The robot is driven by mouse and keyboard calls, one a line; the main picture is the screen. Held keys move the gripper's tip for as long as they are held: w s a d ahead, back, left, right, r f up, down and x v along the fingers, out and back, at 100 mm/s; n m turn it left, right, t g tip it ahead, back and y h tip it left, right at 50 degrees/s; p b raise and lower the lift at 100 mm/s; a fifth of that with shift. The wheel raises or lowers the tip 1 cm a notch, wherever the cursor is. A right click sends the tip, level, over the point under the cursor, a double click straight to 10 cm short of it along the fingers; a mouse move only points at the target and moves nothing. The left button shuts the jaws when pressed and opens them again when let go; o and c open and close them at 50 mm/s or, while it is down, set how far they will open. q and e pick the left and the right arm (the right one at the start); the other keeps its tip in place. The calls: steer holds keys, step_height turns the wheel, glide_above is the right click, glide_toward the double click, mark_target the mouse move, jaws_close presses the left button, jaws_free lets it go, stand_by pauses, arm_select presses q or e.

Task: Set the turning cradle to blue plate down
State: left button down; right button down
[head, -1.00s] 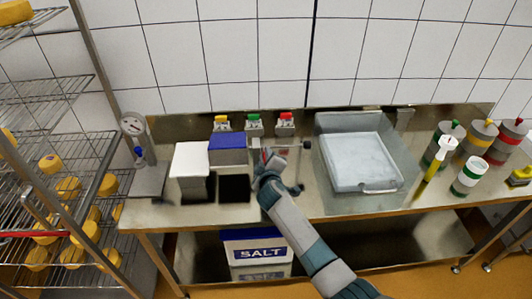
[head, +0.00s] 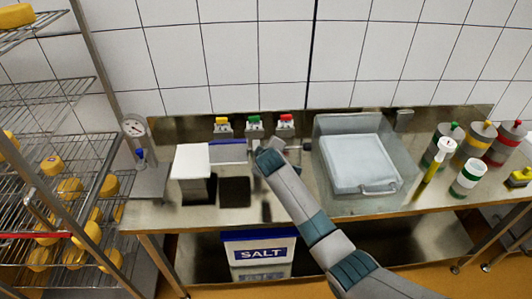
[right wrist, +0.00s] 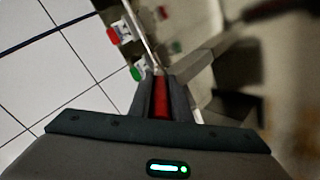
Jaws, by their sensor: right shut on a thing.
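The turning cradle stands on the steel bench behind and left of my right gripper. Its blue plate (head: 228,141) shows in the head view only as a thin blue strip along the top edge, with a pale grey face below it, so the cradle looks part-turned. My right gripper (head: 268,156) is at the cradle's right side, and its wrist hides part of the mechanism. In the right wrist view my right gripper (right wrist: 160,95) is shut on a red piece (right wrist: 162,100), probably the cradle's handle. My left gripper is not in view.
A white block (head: 191,159) stands just left of the cradle. Red, green and yellow-topped small units (head: 254,122) line the wall behind. A grey tub (head: 358,165) is close on the right. A dial gauge (head: 134,128) stands at far left. A salt bin (head: 258,252) is below.

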steer(key=c, duration=1.6)
jaws_free()
steer(key=shift+c, duration=0.2)
steer(key=shift+s+r, duration=0.1)
steer(key=shift+s, duration=0.05)
steer(key=b+v, duration=0.5)
steer(key=v, duration=1.2)
steer(key=shift+c, duration=0.6)
